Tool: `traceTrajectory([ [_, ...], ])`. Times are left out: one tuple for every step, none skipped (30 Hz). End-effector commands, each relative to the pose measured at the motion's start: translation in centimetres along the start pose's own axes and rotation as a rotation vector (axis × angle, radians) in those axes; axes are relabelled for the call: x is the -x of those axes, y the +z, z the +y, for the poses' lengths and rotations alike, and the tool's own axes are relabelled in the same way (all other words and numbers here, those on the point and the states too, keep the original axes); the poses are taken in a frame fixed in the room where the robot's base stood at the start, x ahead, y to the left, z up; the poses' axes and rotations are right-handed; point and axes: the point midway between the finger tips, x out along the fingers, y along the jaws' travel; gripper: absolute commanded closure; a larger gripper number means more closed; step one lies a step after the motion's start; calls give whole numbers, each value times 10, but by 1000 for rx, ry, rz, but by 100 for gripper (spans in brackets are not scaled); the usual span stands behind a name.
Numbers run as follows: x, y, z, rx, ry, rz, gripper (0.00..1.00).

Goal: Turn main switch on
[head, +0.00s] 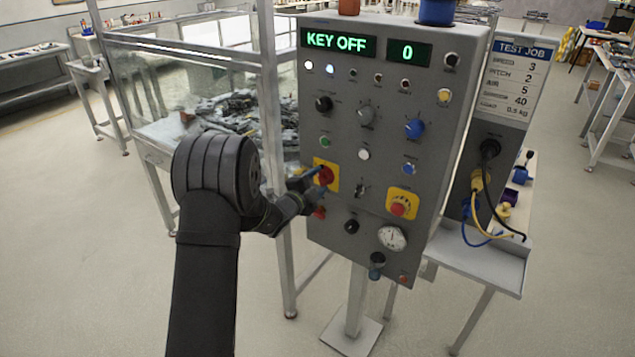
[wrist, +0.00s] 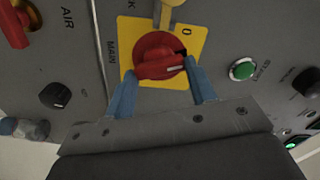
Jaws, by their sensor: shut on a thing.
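The main switch is a red rotary knob (wrist: 158,56) on a yellow plate (wrist: 194,38), with "MAIN" and "0" lettering beside it in the wrist view. In the head view the red knob (head: 326,176) sits on the left side of the grey control panel (head: 345,235). My gripper (wrist: 164,82) has its two blue fingers on either side of the knob and is shut on it. In the head view my gripper (head: 312,182) reaches the panel from the left. The knob's white mark shows toward the right finger in the wrist view. The display (head: 338,42) reads "KEY OFF".
An emergency-stop button (head: 398,208) on a yellow plate is right of the switch. A green button (wrist: 243,69) and a black knob (wrist: 55,96) flank the gripper. A gauge (head: 392,238) is lower right. A glass-walled bin (head: 190,90) stands behind my arm.

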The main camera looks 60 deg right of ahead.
Motion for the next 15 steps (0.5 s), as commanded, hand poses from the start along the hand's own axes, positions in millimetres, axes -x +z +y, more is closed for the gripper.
traceTrajectory([
  [0, 0, 0, -41, 0, 0, 72],
  [0, 0, 0, -67, 0, 0, 72],
  [0, 0, 1, -100, 0, 0, 72],
  [0, 0, 1, -124, 0, 0, 72],
  [0, 0, 1, -147, 0, 0, 72],
  [0, 0, 1, -177, 0, 0, 72],
  [0, 0, 1, -198, 0, 0, 72],
  [0, 0, 1, -218, 0, 0, 72],
  [0, 0, 1, -243, 0, 0, 72],
  [0, 0, 1, -261, 0, 0, 72],
  [0, 0, 1, -278, 0, 0, 72],
  [0, 0, 1, -297, 0, 0, 72],
  [0, 0, 2, -312, 0, 0, 72],
  [0, 0, 2, -324, 0, 0, 72],
  [0, 0, 2, -340, 0, 0, 72],
])
